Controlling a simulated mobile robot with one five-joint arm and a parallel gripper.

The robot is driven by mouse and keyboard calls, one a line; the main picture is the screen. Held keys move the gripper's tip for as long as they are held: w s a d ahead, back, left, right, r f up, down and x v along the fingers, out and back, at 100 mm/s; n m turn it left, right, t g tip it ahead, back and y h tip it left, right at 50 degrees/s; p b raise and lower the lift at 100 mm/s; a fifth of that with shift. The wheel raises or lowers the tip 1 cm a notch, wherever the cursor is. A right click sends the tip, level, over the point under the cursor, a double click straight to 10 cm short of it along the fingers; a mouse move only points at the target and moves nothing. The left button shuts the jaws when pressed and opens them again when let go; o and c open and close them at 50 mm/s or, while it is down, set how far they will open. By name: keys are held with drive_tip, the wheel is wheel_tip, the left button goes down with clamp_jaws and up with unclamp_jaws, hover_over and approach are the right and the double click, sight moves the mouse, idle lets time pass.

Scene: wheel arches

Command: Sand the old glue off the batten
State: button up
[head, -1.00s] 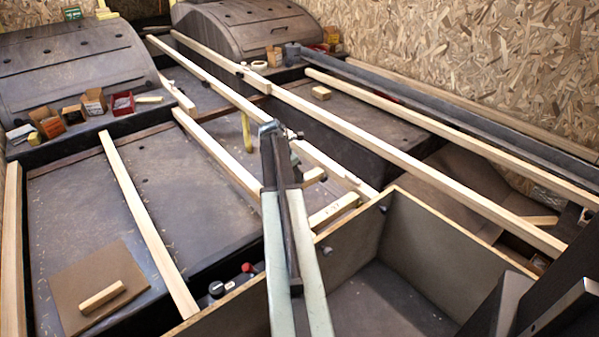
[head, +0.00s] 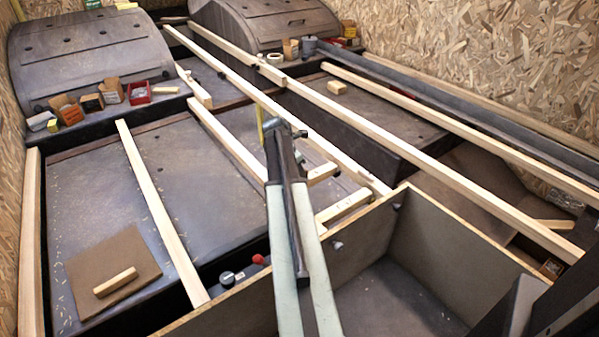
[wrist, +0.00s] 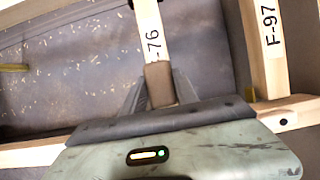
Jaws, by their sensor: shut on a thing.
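My gripper (head: 281,130) is near the middle of the head view, above the battens. In the wrist view its jaws (wrist: 161,92) are shut on a short brown piece (wrist: 160,84). A pale batten marked "-76" (wrist: 149,35) runs straight out beyond the brown piece. The start of its label is covered. I cannot tell whether the two are joined or the brown piece only lies in front. A second batten marked "F-97" (wrist: 269,40) lies to the right, apart from the jaws. No old glue can be made out for sure.
A brown sheet (head: 138,250) with a short pale block (head: 115,282) lies at the lower left. Long battens (head: 160,215) cross the floor. A box-like bin (head: 440,245) stands at the front right. Small boxes (head: 112,92) line the left wheel arch (head: 90,55). Dark floor at left is mostly clear.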

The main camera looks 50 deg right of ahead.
drive_tip(key=shift+r+p, duration=2.8)
drive_tip(key=shift+r, duration=0.15)
wheel_tip(320, 180, up, 3)
drive_tip(key=p, duration=0.3)
drive_tip(key=shift+r, duration=0.1)
